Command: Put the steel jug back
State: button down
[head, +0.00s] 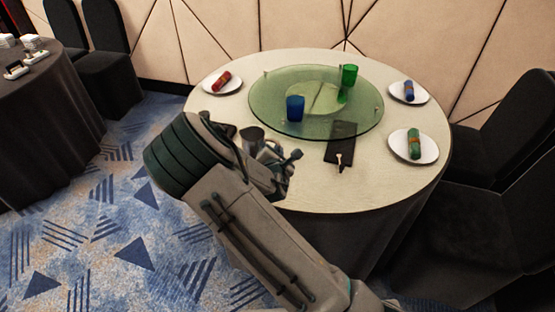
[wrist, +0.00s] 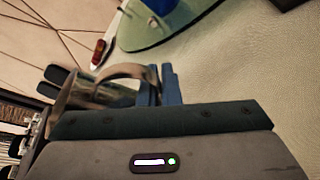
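The steel jug (head: 252,134) shows partly behind my gripper at the near left edge of the round dining table (head: 375,188). In the wrist view the shiny jug (wrist: 84,92) lies left of my blue fingers, with its curved handle reaching to them. My gripper (wrist: 163,86) looks shut on the handle, its two fingers close together; it also shows in the head view (head: 288,160). The jug's base is hidden, so I cannot tell whether it touches the table.
A green glass turntable (head: 285,119) carries a blue glass (head: 295,108) and a green glass (head: 349,77). Plates with rolled napkins and a dark folder (head: 341,138) lie around it. A dark-clothed side table (head: 40,85) stands at left, with open carpet between. Black chairs stand at right.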

jog(key=shift+w+a+f, duration=0.1)
jog(key=shift+w, duration=0.15)
jog(key=shift+f, duration=2)
jog(key=c, duration=1.6)
grip_release()
jog(key=shift+c, duration=0.2)
